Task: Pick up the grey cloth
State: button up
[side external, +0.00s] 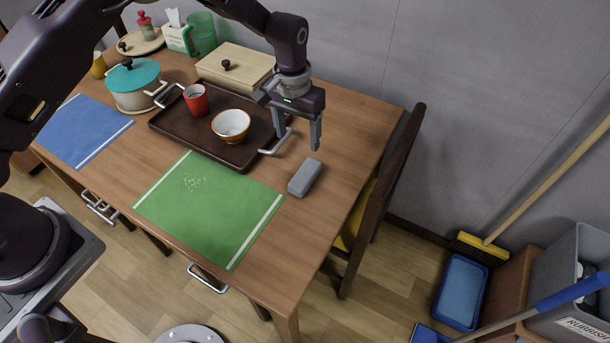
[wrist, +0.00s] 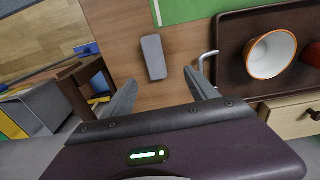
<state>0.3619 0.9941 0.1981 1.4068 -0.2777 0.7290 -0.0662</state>
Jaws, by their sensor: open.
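The grey cloth (side external: 305,177) looks like a small folded block and lies on the wooden table, right of the green mat. In the wrist view the grey cloth (wrist: 154,57) lies ahead of and between the fingers, apart from them. My gripper (side external: 297,137) is open and empty, above the table beside the tray's right handle. In the wrist view my gripper's two fingers (wrist: 162,88) are spread wide. Nothing hides the cloth in either view.
The brown tray (side external: 173,134) holds a red cup (side external: 196,100) and an orange-white bowl (side external: 231,125); its right handle (side external: 276,142) is close to my gripper. The green mat (side external: 208,213) has white crumbs. A chair (side external: 383,195) stands at the table's right edge. Bare table surrounds the cloth.

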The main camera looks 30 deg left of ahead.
aim_at(305, 173)
jog(key=f, duration=0.4)
jog(key=d+f, duration=0.1)
jog(key=f, duration=0.8)
jog(key=shift+w+d, duration=0.2)
jog(key=shift+d, duration=0.1)
jog(key=shift+r, duration=0.1)
grip_shut()
notch_tip(305, 173, up, 10)
